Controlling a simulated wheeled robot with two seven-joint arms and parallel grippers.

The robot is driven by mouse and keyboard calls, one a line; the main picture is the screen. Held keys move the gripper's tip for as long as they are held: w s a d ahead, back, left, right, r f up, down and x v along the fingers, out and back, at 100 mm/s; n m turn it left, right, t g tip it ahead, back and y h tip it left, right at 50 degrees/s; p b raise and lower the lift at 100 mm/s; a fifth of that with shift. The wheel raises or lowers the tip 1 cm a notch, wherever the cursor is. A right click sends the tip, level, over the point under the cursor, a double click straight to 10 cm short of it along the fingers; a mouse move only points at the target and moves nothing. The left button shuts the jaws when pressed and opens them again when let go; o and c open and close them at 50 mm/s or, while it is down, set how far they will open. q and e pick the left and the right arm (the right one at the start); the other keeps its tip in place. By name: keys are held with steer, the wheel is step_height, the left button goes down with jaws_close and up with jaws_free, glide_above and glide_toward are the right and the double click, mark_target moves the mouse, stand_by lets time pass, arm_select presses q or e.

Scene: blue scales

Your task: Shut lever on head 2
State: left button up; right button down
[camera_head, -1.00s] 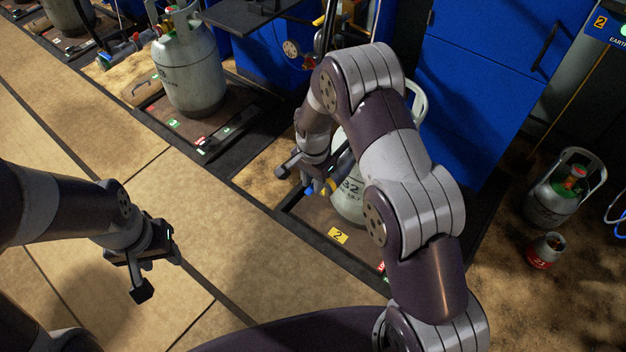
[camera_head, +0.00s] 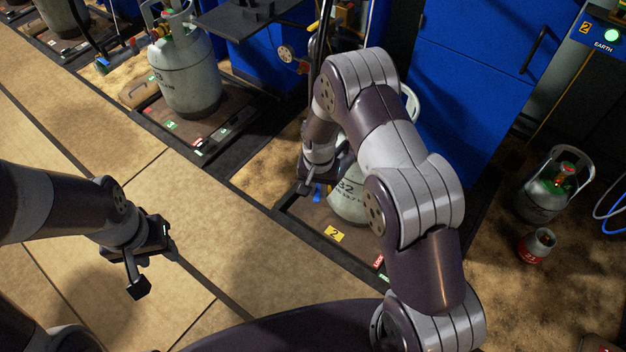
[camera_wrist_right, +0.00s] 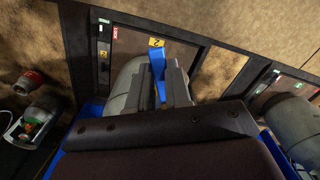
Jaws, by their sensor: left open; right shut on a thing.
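A grey gas cylinder marked 32 (camera_head: 347,203) stands on the scale with the yellow "2" tag (camera_head: 334,233). My right arm hides its upper part in the head view. My right gripper (camera_head: 312,188) is beside it, pointing down. In the right wrist view my right gripper (camera_wrist_right: 162,92) is shut on a blue lever (camera_wrist_right: 157,64), which stands out between the fingers. The lever's blue end (camera_head: 317,196) shows below the gripper in the head view. The head itself is mostly hidden. My left gripper (camera_head: 152,262) is open and empty above the floor at left.
Another grey cylinder (camera_head: 185,75) stands on the neighbouring scale. A blue cabinet (camera_head: 470,80) is behind my right arm. A small cylinder (camera_head: 550,190) and a red-and-grey canister (camera_head: 537,245) stand at right. The tan floor (camera_head: 200,215) between my arms is clear.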

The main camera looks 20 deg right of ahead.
steer(key=d+n+p, duration=0.4)
steer(key=d+n, duration=0.2)
steer(key=n, duration=0.6)
steer(key=shift+w+n, duration=0.4)
stand_by(0.4)
steer(key=c, duration=1.1)
jaws_free()
steer(key=shift+o, duration=0.3)
step_height(320, 180, up, 13)
steer(key=p, duration=0.2)
